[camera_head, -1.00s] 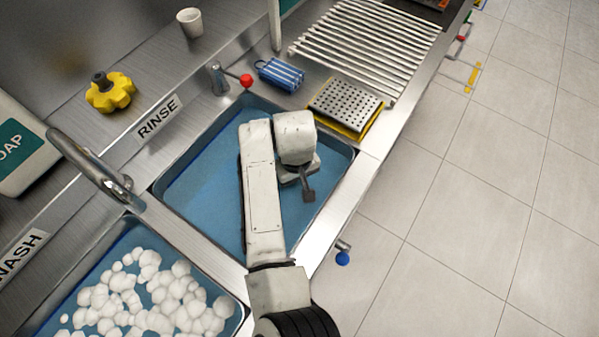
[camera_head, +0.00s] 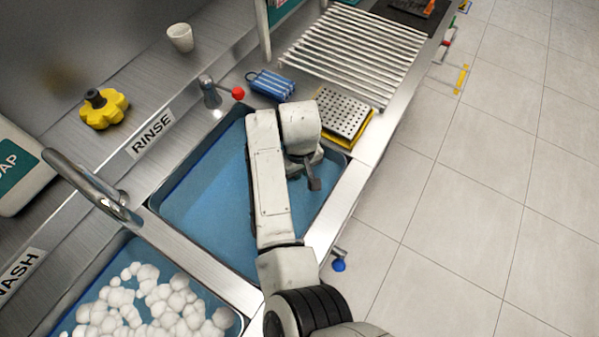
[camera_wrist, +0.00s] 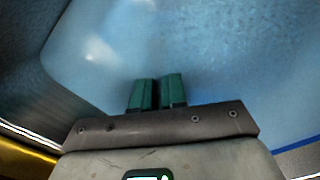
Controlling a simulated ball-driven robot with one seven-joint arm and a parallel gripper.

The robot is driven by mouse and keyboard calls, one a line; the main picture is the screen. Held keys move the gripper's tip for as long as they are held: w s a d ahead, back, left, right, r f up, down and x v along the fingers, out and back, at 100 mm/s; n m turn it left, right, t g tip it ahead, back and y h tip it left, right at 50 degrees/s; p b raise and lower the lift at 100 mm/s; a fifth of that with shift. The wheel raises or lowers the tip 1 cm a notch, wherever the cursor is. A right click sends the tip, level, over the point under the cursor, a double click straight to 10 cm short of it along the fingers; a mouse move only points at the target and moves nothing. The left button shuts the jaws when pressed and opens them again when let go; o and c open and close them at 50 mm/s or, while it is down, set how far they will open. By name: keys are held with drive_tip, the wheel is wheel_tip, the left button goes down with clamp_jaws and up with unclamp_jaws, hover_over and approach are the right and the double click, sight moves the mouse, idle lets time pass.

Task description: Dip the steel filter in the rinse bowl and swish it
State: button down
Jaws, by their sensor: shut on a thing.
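The rinse bowl (camera_head: 215,190) is a sunken basin with blue water, beside the RINSE label (camera_head: 152,131). My arm reaches over it, and its wrist is above the far right part of the bowl. In the wrist view, my gripper (camera_wrist: 157,93) has its two green fingers close together over the bowl's blue water (camera_wrist: 225,50). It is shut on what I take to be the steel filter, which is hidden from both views. I cannot tell how deep it sits.
A red-knobbed tap (camera_head: 212,93) and a curved spout (camera_head: 90,182) stand along the left. The foamy wash basin (camera_head: 150,302) is nearer.

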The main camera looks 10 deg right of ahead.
wheel_tip(320, 180, up, 7)
drive_tip(key=p, duration=0.6)
wheel_tip(320, 180, up, 7)
drive_tip(key=shift+r, duration=0.2)
idle(0.4)
